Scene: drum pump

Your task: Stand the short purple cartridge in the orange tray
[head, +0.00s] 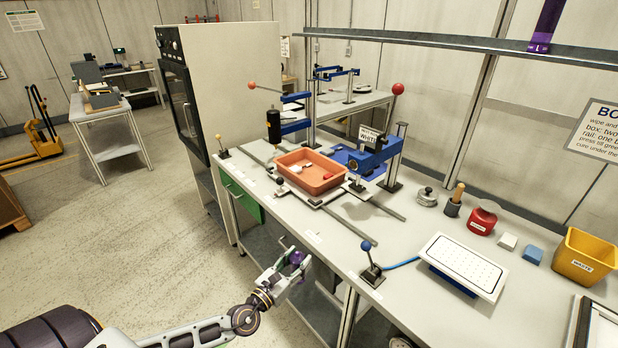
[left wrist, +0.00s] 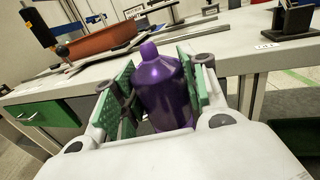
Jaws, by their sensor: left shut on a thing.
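The short purple cartridge (left wrist: 163,88) is between the green pads of my left gripper (left wrist: 160,95) in the left wrist view, its narrow neck pointing up and away. My left gripper (head: 291,262) is shut on it in the head view, in front of the bench edge, where only a little of the purple shows. The orange tray (head: 333,185) sits on the bench behind and to the right of the gripper, apart from it. Small red and white items lie in the tray. The tray also shows at upper left in the left wrist view (left wrist: 95,43). My right gripper is not in view.
Blue clamp stands (head: 376,152) with ball-ended levers rise behind the tray. A small lever stand (head: 372,273) is near the front edge. A white perforated plate (head: 463,264), red jar (head: 482,219) and yellow waste bin (head: 583,258) stand to the right. Metal rails run beside the tray.

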